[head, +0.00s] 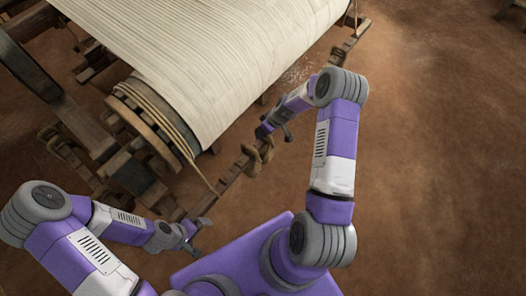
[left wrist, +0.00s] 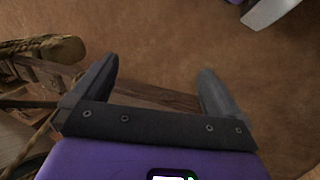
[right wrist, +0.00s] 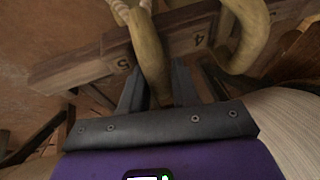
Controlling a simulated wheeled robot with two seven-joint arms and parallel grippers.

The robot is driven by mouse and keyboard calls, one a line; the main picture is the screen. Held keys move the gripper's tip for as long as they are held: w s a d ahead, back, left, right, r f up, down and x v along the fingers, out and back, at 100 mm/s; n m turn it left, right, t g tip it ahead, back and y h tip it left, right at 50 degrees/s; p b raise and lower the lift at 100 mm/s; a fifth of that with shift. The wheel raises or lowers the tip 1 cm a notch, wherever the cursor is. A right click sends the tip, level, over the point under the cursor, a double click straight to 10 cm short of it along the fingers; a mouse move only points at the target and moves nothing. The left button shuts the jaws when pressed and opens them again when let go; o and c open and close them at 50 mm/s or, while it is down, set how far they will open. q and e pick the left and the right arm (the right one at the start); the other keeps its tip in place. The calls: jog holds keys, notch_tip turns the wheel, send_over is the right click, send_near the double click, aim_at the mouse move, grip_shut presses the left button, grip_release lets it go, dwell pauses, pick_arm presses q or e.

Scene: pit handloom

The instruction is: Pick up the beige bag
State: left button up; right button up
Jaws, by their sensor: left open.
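I cannot make out a clear bag shape. Tan, thick, curved pieces (head: 255,158) hang at the wooden bar by the loom; they may be the beige bag or its handle. In the right wrist view a tan curved piece (right wrist: 148,48) with a wrapped end runs between my right fingers. My right gripper (right wrist: 157,80) is narrowed around it beside the numbered bar; the head view shows this gripper (head: 266,136) just above the pieces. My left gripper (head: 194,238) is low at the front of the loom; its fingers (left wrist: 155,75) are wide apart and empty.
The loom's cream cloth roll (head: 215,50) fills the upper left. A wooden bar with numbers (right wrist: 100,65) runs along its side. A brownish bundle (left wrist: 45,50) lies left of my left gripper. The brown floor (head: 440,130) at the right is clear.

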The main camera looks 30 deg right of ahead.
grip_shut()
dwell(1.2)
